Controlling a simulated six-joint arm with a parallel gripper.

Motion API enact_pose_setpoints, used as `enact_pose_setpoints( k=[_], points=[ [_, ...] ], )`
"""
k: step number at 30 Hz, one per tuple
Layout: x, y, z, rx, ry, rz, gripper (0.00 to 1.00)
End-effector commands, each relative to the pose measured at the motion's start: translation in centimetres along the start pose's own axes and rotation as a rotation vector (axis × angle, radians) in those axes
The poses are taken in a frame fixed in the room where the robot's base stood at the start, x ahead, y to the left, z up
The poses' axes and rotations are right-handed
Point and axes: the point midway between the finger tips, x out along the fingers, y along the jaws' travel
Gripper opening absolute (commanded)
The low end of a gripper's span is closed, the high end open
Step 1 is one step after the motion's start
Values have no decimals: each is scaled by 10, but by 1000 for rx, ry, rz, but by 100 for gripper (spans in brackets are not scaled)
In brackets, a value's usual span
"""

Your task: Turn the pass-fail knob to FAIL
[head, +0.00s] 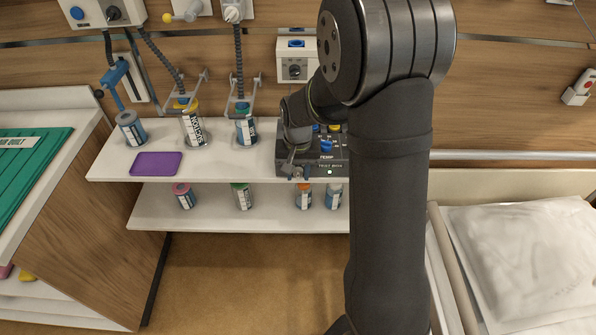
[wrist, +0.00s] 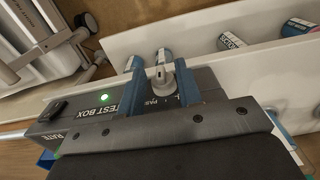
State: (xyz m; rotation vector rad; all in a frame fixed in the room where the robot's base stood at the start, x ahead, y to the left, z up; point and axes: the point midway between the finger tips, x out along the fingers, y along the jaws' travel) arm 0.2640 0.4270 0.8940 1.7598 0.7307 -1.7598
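The test box (head: 312,158) is a dark box on the upper white shelf in the head view, with a lit green lamp on its front. In the wrist view its front face (wrist: 70,112) carries the label TEST BOX. A grey knob (wrist: 162,80) stands out from that face, with small partly hidden lettering beside it. My gripper (wrist: 160,76) has its two blue fingertips on either side of the knob. A gap shows at the left finger; contact at the right one is unclear. In the head view my gripper (head: 297,174) is small at the box's front left. The FAIL mark is not readable.
Bottles stand on the lower shelf (head: 220,222) below the box. Canisters and a purple tray (head: 156,164) are left of it on the upper shelf. Other knobs, one blue (head: 326,146), sit on the box top. A black rocker switch (wrist: 54,108) is left of the lamp.

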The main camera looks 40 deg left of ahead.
Motion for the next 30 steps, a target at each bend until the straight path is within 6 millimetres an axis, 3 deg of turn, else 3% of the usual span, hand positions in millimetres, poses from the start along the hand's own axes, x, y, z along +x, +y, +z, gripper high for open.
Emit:
enact_pose_setpoints(
  k=[3,7,8,19,30],
  points=[
    [0,0,0,0,0,0,30],
    [0,0,0,0,0,0,4],
    [0,0,0,0,0,0,3],
    [0,-3,0,-3,0,68,3],
    [2,-10,0,-5,0,347,3]
  ],
)
